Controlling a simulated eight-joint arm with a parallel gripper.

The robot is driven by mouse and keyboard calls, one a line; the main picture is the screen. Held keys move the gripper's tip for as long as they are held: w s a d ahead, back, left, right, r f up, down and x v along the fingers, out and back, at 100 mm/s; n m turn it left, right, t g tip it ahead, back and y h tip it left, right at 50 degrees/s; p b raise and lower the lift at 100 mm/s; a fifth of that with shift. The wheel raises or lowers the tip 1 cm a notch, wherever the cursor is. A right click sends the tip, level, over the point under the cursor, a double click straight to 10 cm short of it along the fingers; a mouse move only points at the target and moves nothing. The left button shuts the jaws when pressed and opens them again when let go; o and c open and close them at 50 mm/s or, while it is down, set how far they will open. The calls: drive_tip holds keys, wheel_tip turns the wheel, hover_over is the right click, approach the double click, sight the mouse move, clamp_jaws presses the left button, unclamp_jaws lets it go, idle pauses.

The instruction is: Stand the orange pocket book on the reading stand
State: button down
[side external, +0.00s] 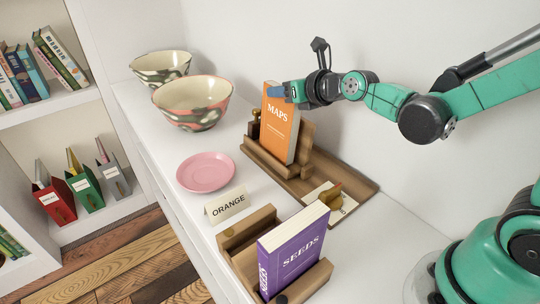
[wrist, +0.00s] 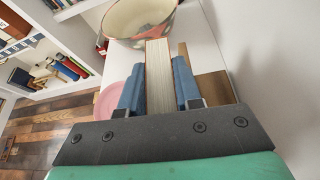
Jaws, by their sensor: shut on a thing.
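The orange pocket book (side external: 280,128), marked MAPS, is upright, its cover facing the side camera. Its lower edge is at a wooden holder (side external: 262,158) on the shelf top; I cannot tell whether it rests there. My gripper (side external: 283,93) is shut on the book's upper part. In the wrist view the blue fingers (wrist: 157,88) flank the book's pale page edge (wrist: 159,62). A second wooden stand (side external: 243,236) in front bears a purple book (side external: 292,252) marked SEEDS. I cannot tell which of the two is the reading stand.
A pink plate (side external: 206,172) and two patterned bowls (side external: 193,103) lie to the left. A wooden tray (side external: 362,190) with a small brass-coloured object (side external: 331,196) adjoins the holder. The wall is close behind.

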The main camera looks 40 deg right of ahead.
drive_tip(key=shift+c, duration=1.1)
unclamp_jaws()
drive_tip(key=shift+r, duration=0.15)
drive_tip(key=shift+d+r, duration=0.25)
drive_tip(key=shift+r, duration=1.7)
drive_tip(key=shift+d+r, duration=0.2)
drive_tip(key=shift+r, duration=1.7)
